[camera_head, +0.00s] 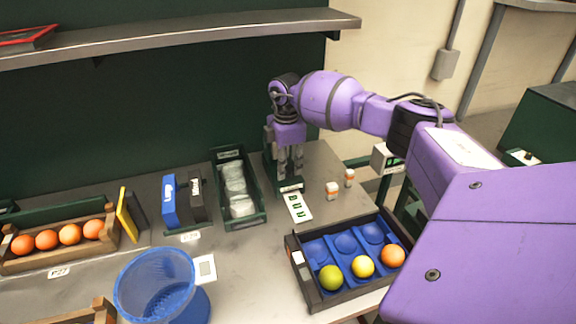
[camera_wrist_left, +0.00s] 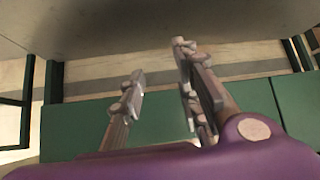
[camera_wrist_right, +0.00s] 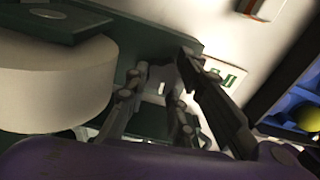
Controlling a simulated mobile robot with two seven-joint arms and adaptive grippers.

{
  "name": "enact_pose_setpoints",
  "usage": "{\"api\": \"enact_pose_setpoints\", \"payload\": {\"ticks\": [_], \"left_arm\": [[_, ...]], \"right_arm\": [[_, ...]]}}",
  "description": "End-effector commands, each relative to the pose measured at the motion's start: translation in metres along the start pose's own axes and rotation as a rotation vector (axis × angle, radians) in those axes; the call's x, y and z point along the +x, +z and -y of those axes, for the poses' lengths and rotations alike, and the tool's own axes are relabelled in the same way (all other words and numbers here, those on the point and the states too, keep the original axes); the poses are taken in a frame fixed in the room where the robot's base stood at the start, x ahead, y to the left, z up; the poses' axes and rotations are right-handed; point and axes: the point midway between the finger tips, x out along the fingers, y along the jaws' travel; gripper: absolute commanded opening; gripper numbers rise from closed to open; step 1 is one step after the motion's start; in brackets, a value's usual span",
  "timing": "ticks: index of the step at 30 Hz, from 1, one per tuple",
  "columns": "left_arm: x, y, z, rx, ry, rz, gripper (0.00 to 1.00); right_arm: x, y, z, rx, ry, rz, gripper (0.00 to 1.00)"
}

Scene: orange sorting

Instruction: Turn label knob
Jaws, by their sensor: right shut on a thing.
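The dark green label dispenser (camera_head: 268,170) stands at the back of the table, with a white strip of green-marked labels (camera_head: 297,206) coming out at its front. My right gripper (camera_head: 291,170) points down at the dispenser and is shut on its knob; the fingers mostly hide the knob in the head view. In the right wrist view, the fingers (camera_wrist_right: 160,88) close in beside the dispenser's green body, and the label strip (camera_wrist_right: 222,75) shows beyond them. My left gripper (camera_wrist_left: 165,95) is open and empty, its fingers apart; it is not in the head view.
A dark tray with blue cups (camera_head: 310,279) holds a green, a yellow and an orange fruit at the front right. Two small orange-and-white bottles (camera_head: 333,190) stand right of the labels. A green bin (camera_head: 247,220), blue basket (camera_head: 125,310) and orange crate (camera_head: 20,264) lie left.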

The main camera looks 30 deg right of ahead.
Motion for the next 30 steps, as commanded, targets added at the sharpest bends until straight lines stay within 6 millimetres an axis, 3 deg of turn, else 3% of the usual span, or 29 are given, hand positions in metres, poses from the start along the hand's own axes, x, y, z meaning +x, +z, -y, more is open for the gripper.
{"api": "enact_pose_setpoints", "payload": {"ticks": [1,22,23,24,26,30], "left_arm": [[-0.0001,-0.0019,0.0002,-0.001,-0.001,-0.003,0.30],[-0.0008,-0.0031,0.0029,-0.003,-0.006,-0.006,0.30],[-0.0008,-0.0031,0.0029,-0.003,-0.006,-0.006,0.30],[-0.0009,-0.0030,0.0030,-0.003,-0.006,-0.006,0.30],[-0.0011,-0.0026,0.0030,-0.003,-0.006,-0.005,0.30],[-0.0012,-0.0026,0.0030,-0.003,-0.006,-0.005,0.30]], "right_arm": [[-0.0065,-0.0023,-0.0051,0.018,0.018,-0.006,0.00],[-0.0081,0.0001,-0.0061,0.093,0.022,-0.004,0.00],[-0.0082,0.0001,-0.0062,0.093,0.022,-0.004,0.24],[-0.0083,0.0003,-0.0062,0.093,0.022,-0.003,0.29],[-0.0079,0.0003,-0.0059,0.093,0.021,-0.003,0.37],[-0.0057,0.0004,-0.0042,0.093,0.015,-0.002,0.37]]}}
